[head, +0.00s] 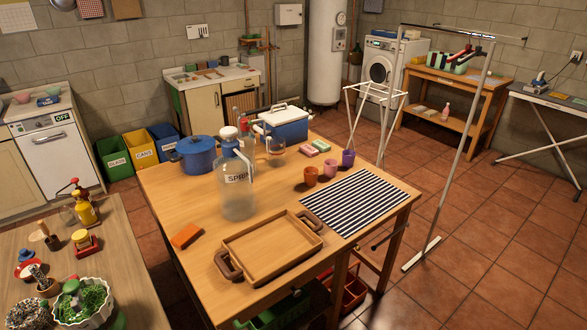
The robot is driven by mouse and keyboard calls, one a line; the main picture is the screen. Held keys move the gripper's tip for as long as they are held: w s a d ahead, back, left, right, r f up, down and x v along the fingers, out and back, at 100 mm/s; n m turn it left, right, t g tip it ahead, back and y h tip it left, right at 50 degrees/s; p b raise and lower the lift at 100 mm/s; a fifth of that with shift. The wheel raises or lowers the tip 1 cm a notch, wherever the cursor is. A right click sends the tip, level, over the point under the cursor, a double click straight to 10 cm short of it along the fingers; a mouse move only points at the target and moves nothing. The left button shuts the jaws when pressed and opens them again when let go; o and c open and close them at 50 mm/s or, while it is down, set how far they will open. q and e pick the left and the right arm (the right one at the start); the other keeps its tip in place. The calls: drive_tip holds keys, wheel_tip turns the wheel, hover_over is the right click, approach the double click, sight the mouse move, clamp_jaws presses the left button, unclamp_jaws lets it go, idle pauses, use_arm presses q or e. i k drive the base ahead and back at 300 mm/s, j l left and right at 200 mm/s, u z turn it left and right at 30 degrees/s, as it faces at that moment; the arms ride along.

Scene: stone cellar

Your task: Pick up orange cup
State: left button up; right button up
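The orange cup (310,176) stands upright on the wooden table (170,215), at the left end of a short row of cups. A pink cup (330,168) stands close to its right, and a purple cup (348,158) stands beyond that. The orange cup is just off the far left corner of a black-and-white striped mat (367,200). Nothing hides its near side. Neither of my grippers is in view.
A wooden tray (272,282) lies nearer on the table. Left of the cups stand a clear bottle (237,200), a blue pot (196,155), a glass mug (276,155) and a blue-and-white cooler (286,127). A drying rack (470,130) stands to the right.

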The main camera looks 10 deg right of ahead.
sight(311, 177)
drive_tip(key=i+l, duration=0.15)
drive_tip(key=l, duration=0.2)
drive_tip(key=i+l+u, duration=0.1)
drive_tip(key=l, duration=0.3)
drive_tip(key=i+l, duration=0.2)
drive_tip(key=l, duration=0.15)
drive_tip(key=i+l+u, duration=0.1)
drive_tip(key=l, duration=0.3)
drive_tip(key=i+l+u, duration=0.1)
drive_tip(key=l, duration=0.3)
drive_tip(key=i+l, duration=0.15)
drive_tip(key=l, duration=0.25)
